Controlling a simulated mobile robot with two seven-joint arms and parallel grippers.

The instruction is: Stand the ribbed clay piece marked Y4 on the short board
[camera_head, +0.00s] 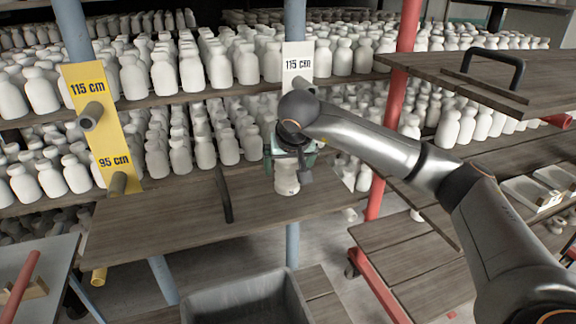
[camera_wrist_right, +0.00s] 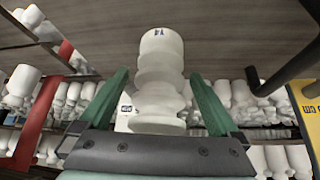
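The ribbed clay piece marked Y4 (camera_head: 287,178) is off-white and upright over the right part of a wooden board with a black handle (camera_head: 150,222). It also shows in the right wrist view (camera_wrist_right: 160,75), with the blue Y4 mark near one end. My right gripper (camera_head: 290,150) reaches down over the piece from above. In the wrist view its green fingers (camera_wrist_right: 158,85) stand on both sides of the piece, with a visible gap on each side. The piece appears to rest on the board, though its contact edge is hard to see. My left gripper is out of view.
Racks crowded with white bottles (camera_head: 135,75) stand behind. A black handle (camera_head: 224,195) rises from the board left of the piece. A grey bin (camera_head: 245,300) sits below. A red post (camera_head: 392,110) and another handled board (camera_head: 440,72) are at the right.

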